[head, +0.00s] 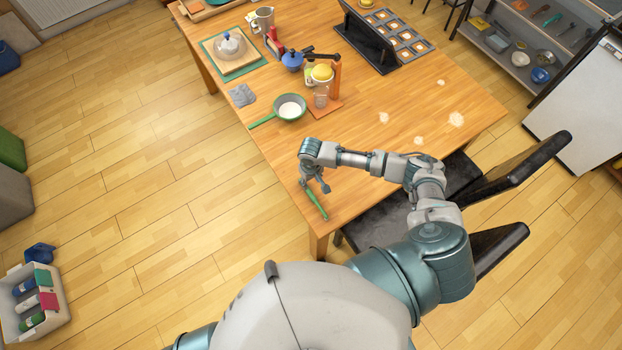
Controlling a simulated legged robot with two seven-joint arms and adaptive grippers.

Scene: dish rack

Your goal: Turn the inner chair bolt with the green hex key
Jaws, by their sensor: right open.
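A slim green hex key (316,204) lies at the near left corner of the wooden table. My right gripper (318,187) is open, directly above or beside the key's upper end. I cannot tell whether its fingers touch the key. A dark chair (378,222) stands at the table's near edge, partly hidden behind my right arm. The inner chair bolt cannot be made out. My left gripper is out of view.
A white bin of bottles (62,300) stands on the floor.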

